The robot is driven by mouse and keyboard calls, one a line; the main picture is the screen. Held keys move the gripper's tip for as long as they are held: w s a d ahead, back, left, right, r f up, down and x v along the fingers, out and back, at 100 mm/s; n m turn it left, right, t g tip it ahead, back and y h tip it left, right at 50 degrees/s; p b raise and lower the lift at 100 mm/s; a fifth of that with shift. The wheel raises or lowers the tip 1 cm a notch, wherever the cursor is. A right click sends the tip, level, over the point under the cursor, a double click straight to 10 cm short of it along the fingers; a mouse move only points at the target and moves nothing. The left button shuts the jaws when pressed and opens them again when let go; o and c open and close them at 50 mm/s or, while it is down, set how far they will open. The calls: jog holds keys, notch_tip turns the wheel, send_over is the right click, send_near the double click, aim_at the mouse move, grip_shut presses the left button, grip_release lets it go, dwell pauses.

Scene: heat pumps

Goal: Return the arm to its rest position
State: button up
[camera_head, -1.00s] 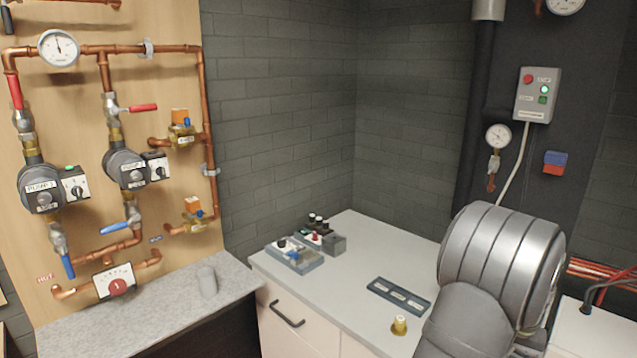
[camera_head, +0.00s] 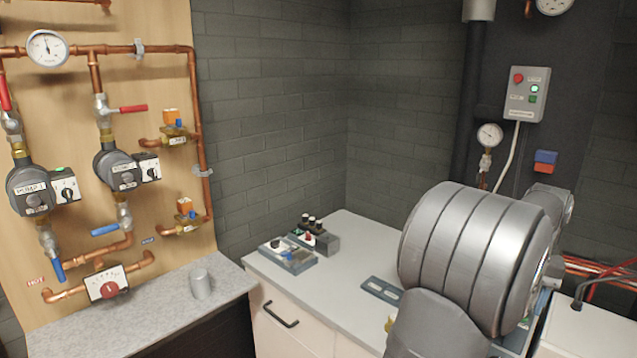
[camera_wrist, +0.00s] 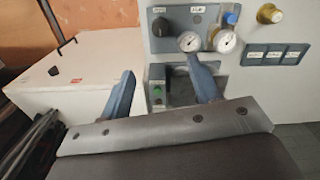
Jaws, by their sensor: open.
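My gripper (camera_wrist: 163,92) shows in the wrist view with its two blue-grey fingers spread apart and nothing between them.
The white counter (camera_head: 345,265) carries a grey tray of small parts (camera_head: 287,252) and a slotted plate (camera_head: 381,288), partly hidden by my arm. A metal cup (camera_head: 201,284) stands on the grey ledge. A white box (camera_wrist: 80,75) is left in the wrist view.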

notch_tip(320, 180, down, 18)
jog(key=shift+r, duration=0.15)
jog(key=m, duration=0.3)
jog(key=shift+m, duration=0.4)
jog(key=m, duration=0.4)
jog(key=shift+m, duration=0.3)
jog(key=m, duration=0.4)
jog(key=shift+m, duration=2.2)
jog(key=shift+o, duration=0.2)
